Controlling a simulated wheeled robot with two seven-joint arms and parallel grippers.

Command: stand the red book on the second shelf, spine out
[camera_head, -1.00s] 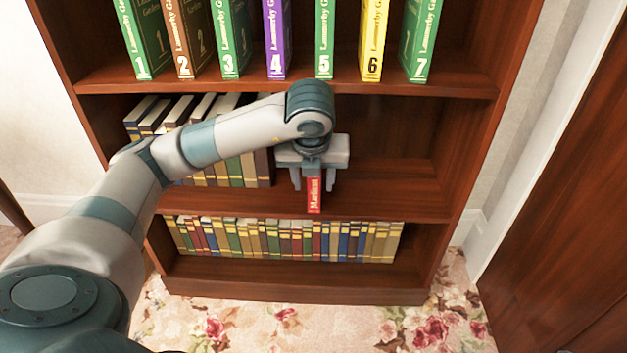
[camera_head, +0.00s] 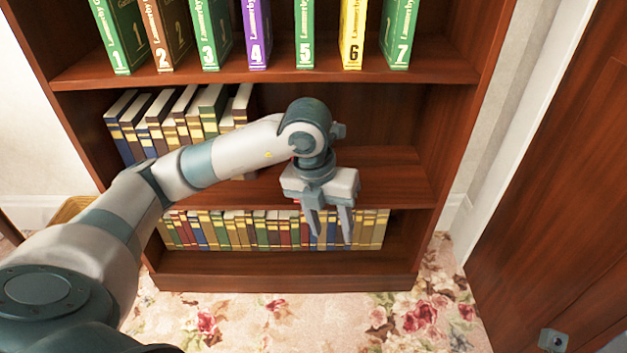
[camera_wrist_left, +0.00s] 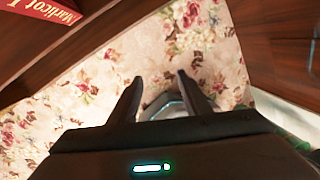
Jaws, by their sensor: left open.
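The red book (camera_wrist_left: 48,12) shows at the top left of the left wrist view, its red spine with gold lettering facing out past the shelf edge. In the head view it is almost wholly hidden behind my left gripper (camera_head: 332,238), so I cannot tell its exact stance there. My left gripper is open and empty, in front of the bookcase and apart from the book. Its fingers (camera_wrist_left: 158,78) point down over the carpet in the wrist view. The middle shelf (camera_head: 385,185) is bare on its right side. My right gripper is not visible.
Numbered books (camera_head: 305,35) stand on the shelf above. Several books (camera_head: 165,120) fill the left of the middle shelf, and a row of books (camera_head: 250,230) stands on the bottom shelf. Flowered carpet (camera_head: 290,315) lies in front; a dark wood panel (camera_head: 570,160) stands at the right.

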